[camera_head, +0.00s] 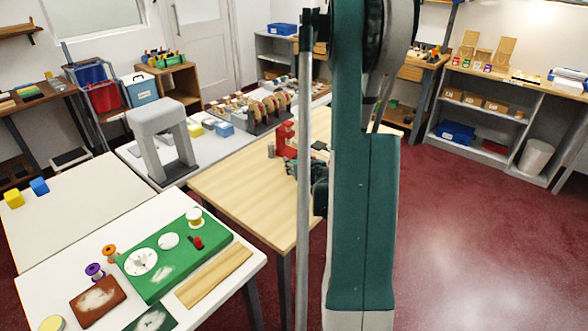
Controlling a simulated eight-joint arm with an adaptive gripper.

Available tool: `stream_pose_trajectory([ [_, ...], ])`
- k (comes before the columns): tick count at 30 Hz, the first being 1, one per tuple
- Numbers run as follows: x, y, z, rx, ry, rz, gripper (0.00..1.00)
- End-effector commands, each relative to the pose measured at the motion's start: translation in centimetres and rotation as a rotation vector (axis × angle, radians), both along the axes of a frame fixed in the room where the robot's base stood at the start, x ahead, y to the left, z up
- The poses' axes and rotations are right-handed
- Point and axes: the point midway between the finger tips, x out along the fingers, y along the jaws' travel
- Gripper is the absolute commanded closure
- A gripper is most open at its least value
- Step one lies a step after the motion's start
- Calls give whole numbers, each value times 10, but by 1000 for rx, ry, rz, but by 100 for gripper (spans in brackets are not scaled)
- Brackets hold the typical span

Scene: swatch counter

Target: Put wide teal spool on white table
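A white table (38,286) stands at the front left with a green board on it. A second white-topped table (75,205) stands behind it at the left. I cannot make out a wide teal spool; my own teal arm hides part of the wooden table. A dark, jointed part that looks like my gripper (318,190) shows over the right side of the wooden table, mostly hidden behind my arm. Its fingers and anything between them cannot be made out.
The wooden table (240,190) has a bare front and a red object (285,138). A grey arch (156,118) stands behind. Red floor is clear at right.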

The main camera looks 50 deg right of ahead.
Motion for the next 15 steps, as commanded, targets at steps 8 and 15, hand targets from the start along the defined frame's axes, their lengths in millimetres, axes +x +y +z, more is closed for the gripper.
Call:
stream_pose_trajectory([
  [8,0,0,0,0,0,0,69],
  [15,0,0,0,0,0,0,69],
])
